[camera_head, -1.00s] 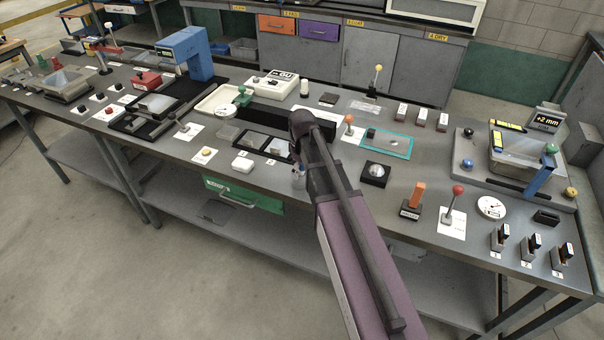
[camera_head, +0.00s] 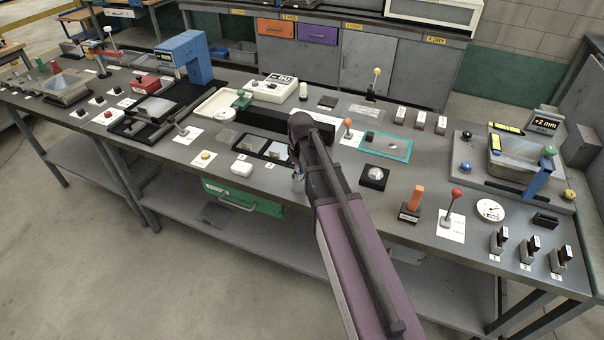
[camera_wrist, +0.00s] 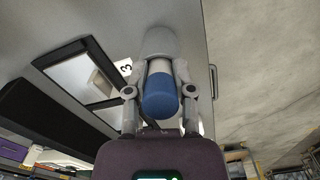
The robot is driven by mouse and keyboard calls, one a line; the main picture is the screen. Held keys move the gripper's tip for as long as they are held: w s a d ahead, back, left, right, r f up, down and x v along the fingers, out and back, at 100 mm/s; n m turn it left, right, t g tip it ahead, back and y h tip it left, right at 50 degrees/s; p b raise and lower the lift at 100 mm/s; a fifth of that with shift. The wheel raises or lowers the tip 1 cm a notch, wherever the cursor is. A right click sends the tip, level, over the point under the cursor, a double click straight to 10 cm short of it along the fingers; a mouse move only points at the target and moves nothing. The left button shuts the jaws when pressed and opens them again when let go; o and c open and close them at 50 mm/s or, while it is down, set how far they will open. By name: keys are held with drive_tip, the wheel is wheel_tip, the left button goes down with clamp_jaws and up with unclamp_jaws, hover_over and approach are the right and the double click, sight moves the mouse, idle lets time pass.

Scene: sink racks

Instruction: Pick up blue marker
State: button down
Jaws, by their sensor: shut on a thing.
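The blue marker (camera_wrist: 160,98) is in my gripper in the wrist view, its rounded blue end towards the camera and a white band beyond it. My gripper (camera_wrist: 160,72) is shut on it, with one finger on each side. A pale grey rounded shape (camera_wrist: 161,40) lies at the marker's far end; I cannot tell whether it is part of the marker or a separate holder. In the head view my gripper (camera_head: 298,182) is small at the bench's front edge, mostly hidden by my arm, and the marker cannot be made out clearly.
Black-framed trays (camera_head: 262,146) lie behind and left of my gripper. A dark block with a silver dome (camera_head: 375,176) is to the right. A green drawer (camera_head: 243,196) hangs under the bench edge.

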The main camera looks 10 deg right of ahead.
drive_tip(key=shift+r+p, duration=4.85)
drive_tip(key=shift+r, duration=0.05)
drive_tip(key=shift+f, duration=0.1)
drive_tip(key=shift+f+b, duration=0.3)
drive_tip(key=shift+b, duration=0.15)
